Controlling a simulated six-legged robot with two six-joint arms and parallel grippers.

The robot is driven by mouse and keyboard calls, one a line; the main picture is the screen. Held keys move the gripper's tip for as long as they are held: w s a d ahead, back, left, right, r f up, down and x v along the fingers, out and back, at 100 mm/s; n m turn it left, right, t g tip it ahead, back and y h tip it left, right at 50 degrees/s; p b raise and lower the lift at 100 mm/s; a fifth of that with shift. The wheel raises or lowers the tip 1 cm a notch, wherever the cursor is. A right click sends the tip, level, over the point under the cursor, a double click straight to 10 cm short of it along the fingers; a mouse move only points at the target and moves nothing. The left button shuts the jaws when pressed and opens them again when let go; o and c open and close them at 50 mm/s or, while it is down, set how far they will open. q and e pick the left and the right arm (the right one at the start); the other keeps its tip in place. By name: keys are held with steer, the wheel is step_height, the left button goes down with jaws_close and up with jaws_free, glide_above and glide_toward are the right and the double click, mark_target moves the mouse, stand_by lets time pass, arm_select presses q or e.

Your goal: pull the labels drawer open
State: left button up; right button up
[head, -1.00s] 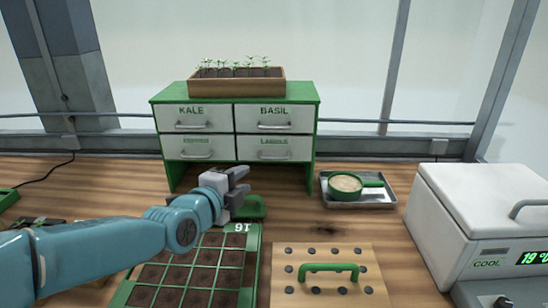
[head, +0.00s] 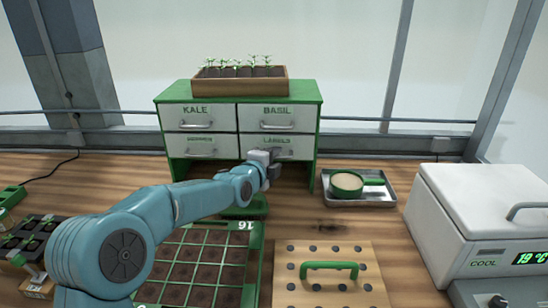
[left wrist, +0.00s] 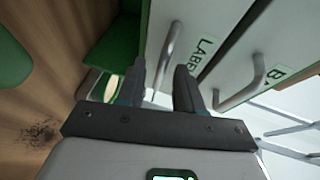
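The labels drawer (head: 303,148) is the lower right drawer of a green and white cabinet, and its front looks flush with the others. My left gripper (head: 280,154) is at this drawer's front and covers part of its handle. In the left wrist view the two fingers of my left gripper (left wrist: 160,82) stand apart. The metal handle of the labels drawer (left wrist: 171,45) runs in the gap between the fingertips; I cannot tell if they touch it. The drawer's label (left wrist: 204,55) shows beside it. My right gripper is not in view.
A wooden planter (head: 240,86) with seedlings stands on the cabinet (head: 316,118). A metal tray (head: 380,199) with a green pan (head: 346,184) lies right of it. A white cooler (head: 470,210) stands further right. A seed tray (head: 256,275) and a holed board (head: 330,290) lie in front.

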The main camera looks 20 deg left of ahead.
arm_select(q)
steer(key=shift+w, duration=0.1)
jaws_close()
stand_by(1.4)
